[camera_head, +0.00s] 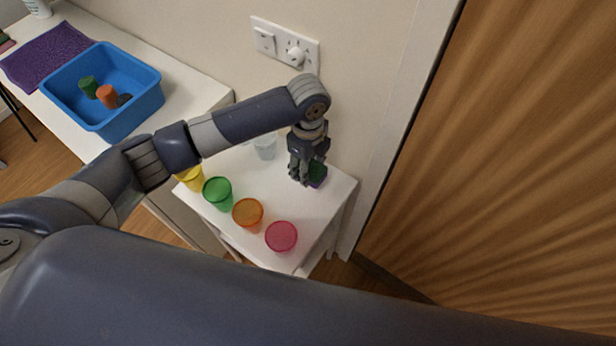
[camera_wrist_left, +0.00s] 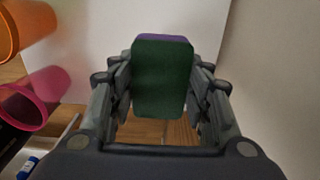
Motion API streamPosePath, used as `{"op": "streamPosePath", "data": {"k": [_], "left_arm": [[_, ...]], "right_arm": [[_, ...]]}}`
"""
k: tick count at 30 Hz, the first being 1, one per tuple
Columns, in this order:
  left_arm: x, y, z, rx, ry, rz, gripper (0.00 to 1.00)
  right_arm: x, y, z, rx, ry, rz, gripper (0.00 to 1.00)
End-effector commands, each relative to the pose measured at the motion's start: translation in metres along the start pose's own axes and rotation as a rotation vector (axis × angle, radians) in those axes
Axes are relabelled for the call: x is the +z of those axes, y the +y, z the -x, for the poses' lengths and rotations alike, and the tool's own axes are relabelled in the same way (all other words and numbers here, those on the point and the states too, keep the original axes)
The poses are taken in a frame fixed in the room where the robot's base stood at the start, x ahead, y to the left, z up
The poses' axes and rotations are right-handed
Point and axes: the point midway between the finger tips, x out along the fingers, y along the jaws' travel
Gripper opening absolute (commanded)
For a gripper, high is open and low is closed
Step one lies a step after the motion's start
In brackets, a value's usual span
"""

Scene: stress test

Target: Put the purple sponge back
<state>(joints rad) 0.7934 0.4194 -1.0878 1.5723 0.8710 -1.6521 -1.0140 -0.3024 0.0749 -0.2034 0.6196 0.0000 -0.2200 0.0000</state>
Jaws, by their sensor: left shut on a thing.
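The purple sponge (camera_head: 318,174) has a dark green face and a purple side. In the head view it is partly hidden behind my left gripper (camera_head: 303,178), over the far right part of the small white table (camera_head: 262,185). In the left wrist view, my left gripper (camera_wrist_left: 161,82) is shut on the sponge (camera_wrist_left: 162,78), with a finger on each side. The green face is towards the camera and the purple shows along the top. I cannot tell whether the sponge touches the table. My right gripper is not in view.
Yellow, green (camera_head: 217,192), orange (camera_head: 248,212) and pink (camera_head: 281,236) cups line the table's near edge. A clear cup (camera_head: 265,147) stands behind. A blue bin (camera_head: 113,124) with small items and a purple mat (camera_head: 47,54) are on the left counter. A wall is close behind.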

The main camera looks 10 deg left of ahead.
Motion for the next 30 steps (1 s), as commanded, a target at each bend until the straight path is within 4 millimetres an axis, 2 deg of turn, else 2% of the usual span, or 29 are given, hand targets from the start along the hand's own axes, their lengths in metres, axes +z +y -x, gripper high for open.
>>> {"op": "streamPosePath", "data": {"k": [13,25,26,27,28,30], "left_arm": [[0.000,0.000,-0.053,-0.001,-0.001,0.002,0.25],[0.000,0.000,-0.061,-0.002,-0.001,0.001,0.25],[0.000,-0.001,-0.060,-0.003,-0.001,0.001,0.49],[0.000,-0.001,-0.060,-0.003,-0.001,0.001,0.58],[0.000,0.000,-0.060,-0.003,-0.001,0.001,0.65],[0.000,0.000,-0.060,-0.003,-0.001,0.001,0.65]], "right_arm": [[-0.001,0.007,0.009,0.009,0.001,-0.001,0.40],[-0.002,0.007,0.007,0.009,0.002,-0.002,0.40],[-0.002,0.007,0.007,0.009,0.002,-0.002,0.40],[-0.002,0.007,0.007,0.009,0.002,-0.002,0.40],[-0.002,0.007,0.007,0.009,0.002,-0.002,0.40],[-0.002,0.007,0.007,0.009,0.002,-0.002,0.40]]}}
